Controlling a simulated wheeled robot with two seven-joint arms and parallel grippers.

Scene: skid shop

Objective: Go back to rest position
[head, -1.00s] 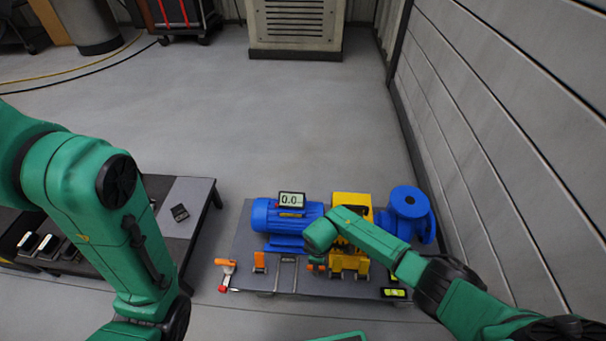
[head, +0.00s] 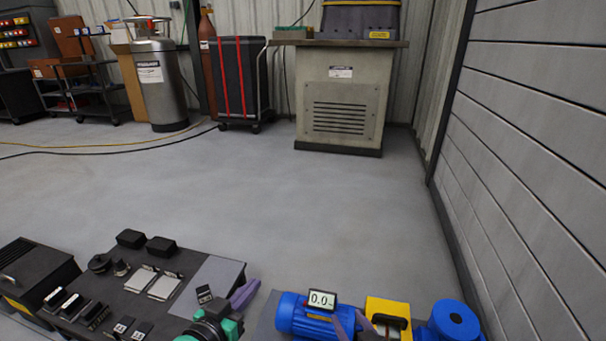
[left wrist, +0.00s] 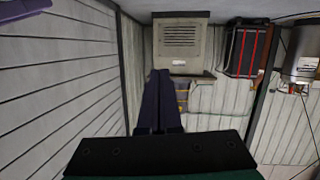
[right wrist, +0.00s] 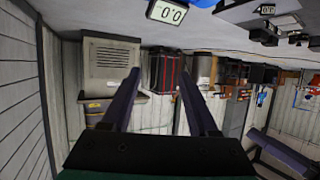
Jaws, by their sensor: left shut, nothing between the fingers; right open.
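My left gripper (head: 250,287) is low in the head view, over the right end of the dark bench, with its purple fingers together and nothing between them. The left wrist view shows the same shut fingers (left wrist: 159,75). My right gripper (head: 348,318) appears at the bottom edge, in front of the blue motor (head: 298,316) and the yellow part (head: 388,308). In the right wrist view its fingers (right wrist: 160,72) are wide apart and empty. Most of both arms is outside the head view.
A display reading 0.0 (head: 322,300) sits on the motor; a blue pump (head: 454,318) stands to its right. The dark bench (head: 130,301) at left holds several small devices. A grey wall (head: 530,140) bounds the right. The floor (head: 290,210) beyond is clear up to a cabinet (head: 342,97).

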